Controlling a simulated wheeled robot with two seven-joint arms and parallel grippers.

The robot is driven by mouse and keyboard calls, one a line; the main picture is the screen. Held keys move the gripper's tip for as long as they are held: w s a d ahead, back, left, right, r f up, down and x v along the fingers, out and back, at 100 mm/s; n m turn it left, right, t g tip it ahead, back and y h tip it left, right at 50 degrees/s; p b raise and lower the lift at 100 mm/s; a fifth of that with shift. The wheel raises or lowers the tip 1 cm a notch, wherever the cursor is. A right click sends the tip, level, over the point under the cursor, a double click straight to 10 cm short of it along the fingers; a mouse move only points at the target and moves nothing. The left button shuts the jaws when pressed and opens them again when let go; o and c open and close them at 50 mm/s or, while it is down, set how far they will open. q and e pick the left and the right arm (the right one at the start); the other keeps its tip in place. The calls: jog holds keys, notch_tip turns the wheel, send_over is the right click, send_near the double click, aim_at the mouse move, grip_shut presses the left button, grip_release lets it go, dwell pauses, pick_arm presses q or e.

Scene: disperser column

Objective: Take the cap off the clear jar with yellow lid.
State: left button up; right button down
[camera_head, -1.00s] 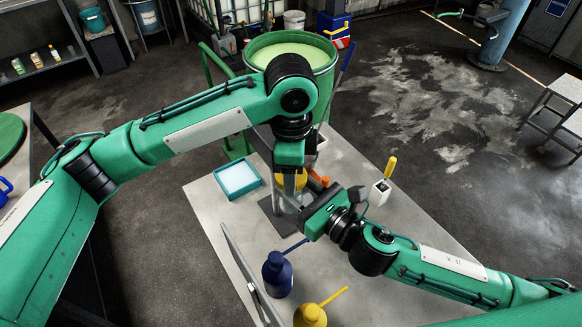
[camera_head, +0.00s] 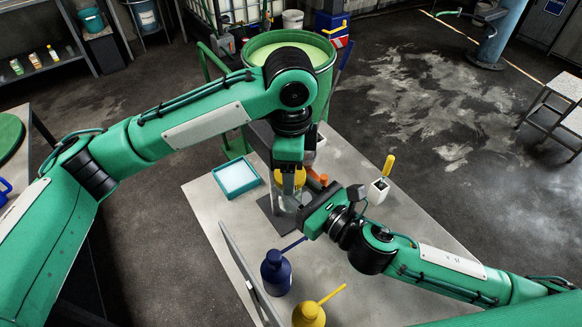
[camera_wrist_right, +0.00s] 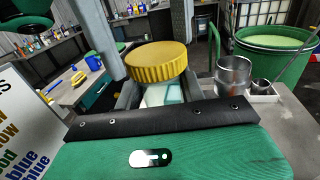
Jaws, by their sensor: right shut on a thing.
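The clear jar (camera_wrist_right: 160,95) stands upright between the grey fingers of my right gripper (camera_wrist_right: 158,98), which is shut on its body. The jar's yellow ribbed lid (camera_wrist_right: 157,65) sits on top, above the fingers. In the head view, the lid (camera_head: 289,181) shows partly behind my left gripper (camera_head: 290,170), which points down just above it. In the right wrist view, part of my left arm shows at the top left, apart from the lid.
A blue-rimmed tray (camera_head: 238,177) lies left of the jar on the grey table (camera_head: 345,290). A blue bottle (camera_head: 276,272) and a yellow bottle (camera_head: 309,315) stand near the front. A white holder (camera_head: 379,190) with a yellow-handled tool is right. A green drum (camera_head: 318,92) stands behind.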

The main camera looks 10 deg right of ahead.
pick_arm(q)
jog(key=r, duration=0.3)
jog(key=shift+w+a+r, duration=0.1)
jog(key=shift+w+r, duration=0.25)
jog(key=shift+w, duration=0.05)
jog(key=shift+c, duration=0.3)
jog(key=m, duration=0.1)
jog(key=r+m, duration=0.1)
jog(key=m, duration=0.1)
jog(key=shift+s+a+r+m, duration=0.1)
jog(key=shift+s+r+m, duration=0.15)
jog(key=shift+m, duration=0.15)
jog(key=m, duration=0.2)
jog(key=r+m, duration=0.1)
jog(key=m, duration=0.1)
jog(key=shift+w+d, duration=0.15)
jog(key=shift+d, duration=0.05)
jog(key=shift+r+m, duration=0.4)
jog(key=shift+m, duration=0.7)
jog(key=shift+f, duration=4)
jog(key=c, duration=1)
